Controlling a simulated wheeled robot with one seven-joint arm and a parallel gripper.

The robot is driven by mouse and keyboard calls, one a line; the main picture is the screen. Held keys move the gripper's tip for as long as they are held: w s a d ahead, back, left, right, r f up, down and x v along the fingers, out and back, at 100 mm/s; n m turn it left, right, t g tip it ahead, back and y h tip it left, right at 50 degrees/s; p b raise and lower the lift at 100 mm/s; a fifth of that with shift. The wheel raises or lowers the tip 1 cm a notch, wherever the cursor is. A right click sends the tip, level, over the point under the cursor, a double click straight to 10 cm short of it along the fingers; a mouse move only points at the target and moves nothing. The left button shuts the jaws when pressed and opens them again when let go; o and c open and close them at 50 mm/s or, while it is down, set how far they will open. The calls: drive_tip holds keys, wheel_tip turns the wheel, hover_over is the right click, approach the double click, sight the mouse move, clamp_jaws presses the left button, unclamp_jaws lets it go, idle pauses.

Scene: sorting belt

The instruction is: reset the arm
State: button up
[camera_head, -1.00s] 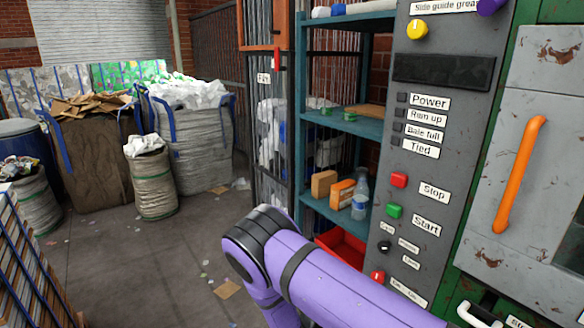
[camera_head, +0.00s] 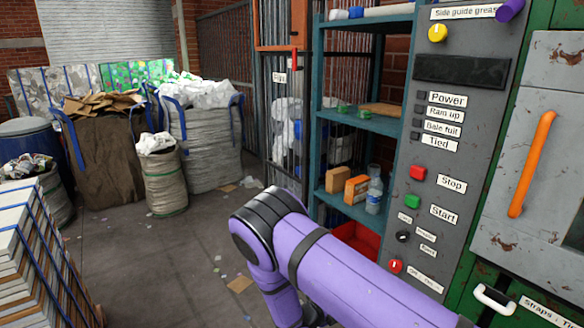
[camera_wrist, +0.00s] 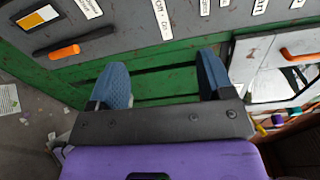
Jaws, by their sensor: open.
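My purple arm (camera_head: 345,270) reaches in from the lower right in the head view and bends down at its elbow in front of the shelves. My gripper (camera_wrist: 165,82) shows in the wrist view, with its two blue fingers spread wide and nothing between them. Behind the fingers is a green panel (camera_wrist: 165,62) of the machine. The gripper itself is hidden in the head view.
A grey control panel (camera_head: 450,150) and a grey door with an orange handle (camera_head: 531,163) stand close on the right. Teal shelves (camera_head: 365,122) hold boxes and a bottle (camera_head: 374,195). Filled sacks (camera_head: 207,145) stand at the back left. Strapped bales (camera_head: 35,250) are at lower left. Floor between is mostly clear.

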drive_tip(key=s+d+r+m+g+y, duration=0.2)
drive_tip(key=s+d+r+m+g, duration=0.15)
drive_tip(key=r+m, duration=0.6)
drive_tip(key=s+d+r+m+g+y, duration=0.2)
drive_tip(key=d+r+m+g, duration=0.3)
drive_tip(key=r, duration=0.7)
drive_tip(key=s+d+r+m+g+y, duration=0.2)
drive_tip(key=d+r+m, duration=0.1)
drive_tip(key=r+m, duration=0.65)
drive_tip(key=s+d+r+m+t+y, duration=0.2)
drive_tip(key=s+r+m, duration=0.6)
drive_tip(key=s, duration=0.4)
drive_tip(key=s+d+r+m+t+y, duration=0.2)
drive_tip(key=s+r+m+t+y, duration=0.2)
drive_tip(key=s+r+m+y, duration=0.3)
drive_tip(key=shift+s+r+m, duration=1.2)
drive_tip(key=shift+s+r, duration=0.4)
drive_tip(key=shift+s, duration=1)
